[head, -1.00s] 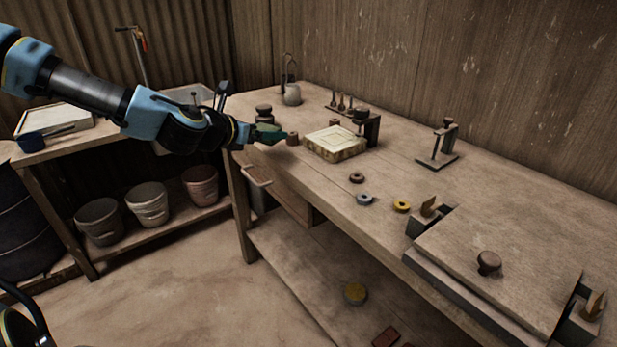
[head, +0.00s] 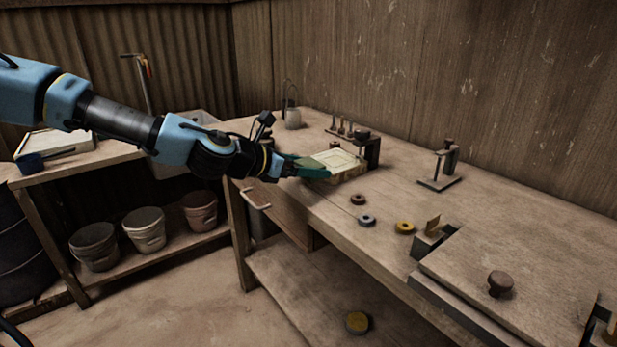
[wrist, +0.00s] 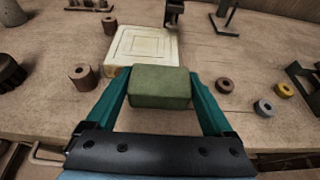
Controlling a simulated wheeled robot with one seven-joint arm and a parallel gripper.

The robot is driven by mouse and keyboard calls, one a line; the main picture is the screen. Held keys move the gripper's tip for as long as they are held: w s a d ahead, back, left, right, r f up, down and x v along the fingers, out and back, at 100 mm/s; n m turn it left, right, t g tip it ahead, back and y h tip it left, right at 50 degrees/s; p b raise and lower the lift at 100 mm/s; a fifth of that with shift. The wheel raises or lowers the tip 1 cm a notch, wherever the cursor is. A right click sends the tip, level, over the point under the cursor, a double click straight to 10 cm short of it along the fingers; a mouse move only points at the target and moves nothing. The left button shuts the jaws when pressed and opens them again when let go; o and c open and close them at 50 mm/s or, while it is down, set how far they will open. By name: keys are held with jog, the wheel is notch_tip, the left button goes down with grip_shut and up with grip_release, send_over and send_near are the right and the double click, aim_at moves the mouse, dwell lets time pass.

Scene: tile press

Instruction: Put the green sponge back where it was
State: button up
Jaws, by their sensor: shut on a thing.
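The green sponge (wrist: 160,87) is a block held between the two teal fingers of my gripper (wrist: 158,92) in the wrist view. In the head view my gripper (head: 312,170) is over the front part of the workbench, at the near left side of the pale tile mould (head: 346,165). The sponge (head: 305,162) shows only in part there, behind a finger. In the wrist view the sponge overlaps the near edge of the mould (wrist: 143,45). I cannot tell whether it touches the mould or the bench.
A dark clamp stand (head: 371,150) is at the mould's far right corner. The bench's middle around a second stand (head: 440,170) has free room.

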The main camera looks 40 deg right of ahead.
notch_tip(320, 180, down, 3)
jog(key=shift+r, duration=0.15)
jog(key=o, duration=1.1)
jog(key=shift+c, duration=0.2)
jog(key=shift+r, duration=0.1)
jog(key=p+v, duration=1)
jog(key=v, duration=0.2)
